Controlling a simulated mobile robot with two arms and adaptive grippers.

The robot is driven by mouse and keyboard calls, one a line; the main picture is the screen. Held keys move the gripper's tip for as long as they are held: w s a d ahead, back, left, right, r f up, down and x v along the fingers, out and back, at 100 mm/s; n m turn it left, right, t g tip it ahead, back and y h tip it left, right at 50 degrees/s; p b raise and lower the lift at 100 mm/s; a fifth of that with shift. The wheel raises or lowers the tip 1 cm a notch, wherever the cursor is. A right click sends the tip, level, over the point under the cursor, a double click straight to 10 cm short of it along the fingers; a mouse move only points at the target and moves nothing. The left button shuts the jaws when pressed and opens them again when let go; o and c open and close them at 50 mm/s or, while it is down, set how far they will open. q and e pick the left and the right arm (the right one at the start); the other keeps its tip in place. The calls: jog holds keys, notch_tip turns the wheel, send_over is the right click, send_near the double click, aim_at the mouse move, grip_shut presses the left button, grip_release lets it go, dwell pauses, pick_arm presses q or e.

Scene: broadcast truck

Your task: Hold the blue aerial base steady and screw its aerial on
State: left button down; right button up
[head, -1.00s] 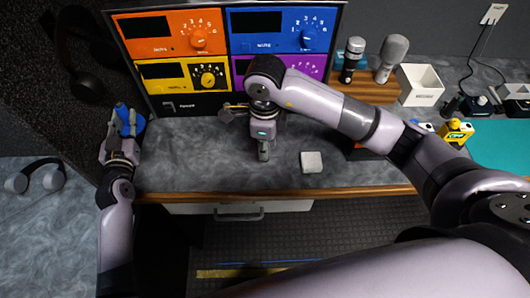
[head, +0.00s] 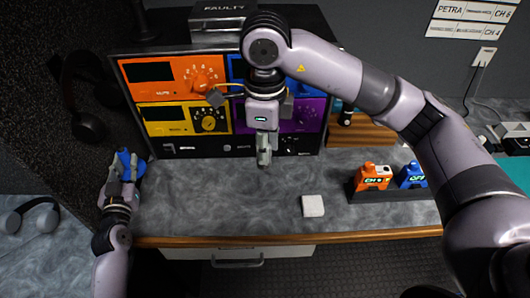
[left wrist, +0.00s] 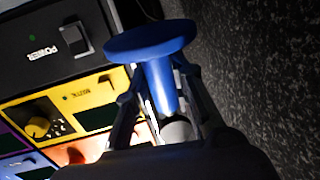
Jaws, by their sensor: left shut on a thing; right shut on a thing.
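The blue aerial base (head: 126,164) is at the left end of the counter, beside the dark wall. In the left wrist view it shows as a blue disc (left wrist: 150,40) with a tapering blue stem and a grey end. My left gripper (head: 122,178) is shut around its stem; its fingers also flank the stem in the left wrist view (left wrist: 158,108). My right gripper (head: 264,157) points down above the middle of the counter, well right of the base, and is shut on a slim greyish piece, seemingly the aerial. The fingers hide most of it, so its shape is unclear.
A rack with orange (head: 172,78), yellow (head: 160,120), blue and purple panels stands behind the counter. A white block (head: 313,206) lies front right of my right gripper. Orange (head: 372,177) and blue (head: 411,175) labelled units stand on the right. Mid-counter is clear.

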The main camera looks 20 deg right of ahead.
pick_arm(q)
jog(key=shift+r, duration=0.1)
pick_arm(e)
jog(key=shift+r, duration=0.2)
pick_arm(q)
jog(key=c, duration=1.9)
grip_release()
jog(key=shift+c, duration=0.2)
grip_shut()
